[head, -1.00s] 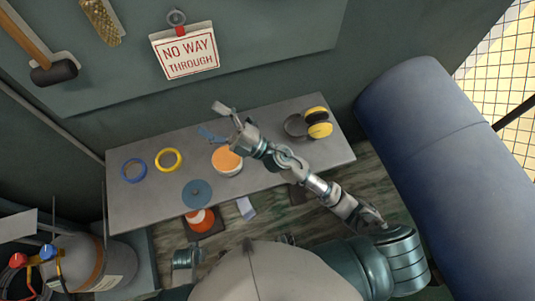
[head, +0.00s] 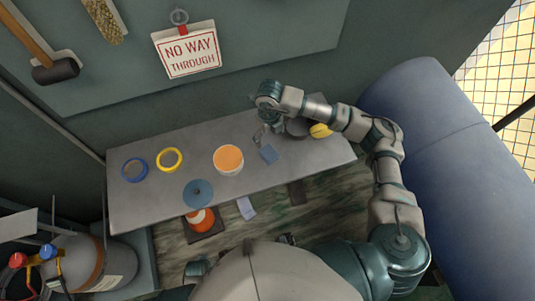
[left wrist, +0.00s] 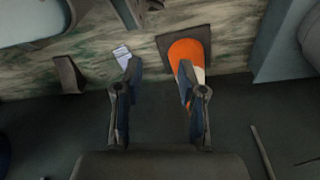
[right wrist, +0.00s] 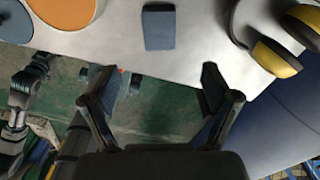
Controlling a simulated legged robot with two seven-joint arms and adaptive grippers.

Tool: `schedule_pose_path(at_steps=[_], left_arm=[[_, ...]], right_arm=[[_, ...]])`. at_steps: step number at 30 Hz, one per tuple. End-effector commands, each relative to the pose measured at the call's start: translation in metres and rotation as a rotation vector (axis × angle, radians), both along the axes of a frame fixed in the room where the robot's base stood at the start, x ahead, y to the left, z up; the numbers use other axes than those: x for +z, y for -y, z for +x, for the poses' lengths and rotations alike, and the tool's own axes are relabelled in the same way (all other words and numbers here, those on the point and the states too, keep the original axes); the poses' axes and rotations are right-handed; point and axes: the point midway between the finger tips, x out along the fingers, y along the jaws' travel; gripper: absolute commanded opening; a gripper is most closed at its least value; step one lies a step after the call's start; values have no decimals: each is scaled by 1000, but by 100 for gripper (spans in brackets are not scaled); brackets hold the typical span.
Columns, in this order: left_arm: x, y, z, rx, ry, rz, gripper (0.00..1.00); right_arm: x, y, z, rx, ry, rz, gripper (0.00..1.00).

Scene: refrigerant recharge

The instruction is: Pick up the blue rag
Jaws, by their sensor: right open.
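The blue rag (head: 268,153) lies as a small folded square on the grey table, right of the orange-topped tub. In the right wrist view the rag (right wrist: 158,28) lies flat beyond the fingertips, roughly centred between them. My right gripper (head: 265,132) hangs over the table just behind the rag in the head view, partly hidden by its own wrist. In the right wrist view my right gripper (right wrist: 158,78) is open and empty. My left gripper (left wrist: 157,72) is open and empty in the left wrist view, above the floor near the orange cone.
The tub (head: 228,159), yellow tape roll (head: 169,160), blue tape roll (head: 134,170) and blue disc (head: 198,193) stand left of the rag. Yellow earmuffs (head: 320,131) lie close on its right. An orange cone (head: 202,220) stands below the table's front edge (head: 150,227).

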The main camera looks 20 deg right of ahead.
Motion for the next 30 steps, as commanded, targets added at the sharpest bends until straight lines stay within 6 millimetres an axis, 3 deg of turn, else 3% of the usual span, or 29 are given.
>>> schedule_pose_path(at_steps=[3,9,17,25,30], left_arm=[[3,2,2,1,1,1,40],[9,3,5,2,3,-1,40],[10,2,6,2,-1,1,40],[16,3,10,3,5,0,40],[22,2,15,3,12,1,40]], right_arm=[[-32,2,-1,0,-5,2,86],[-68,3,-1,1,-2,6,86],[-83,-2,1,3,-1,5,86],[-124,-7,5,2,-4,5,86],[-129,-6,5,2,0,5,86]])
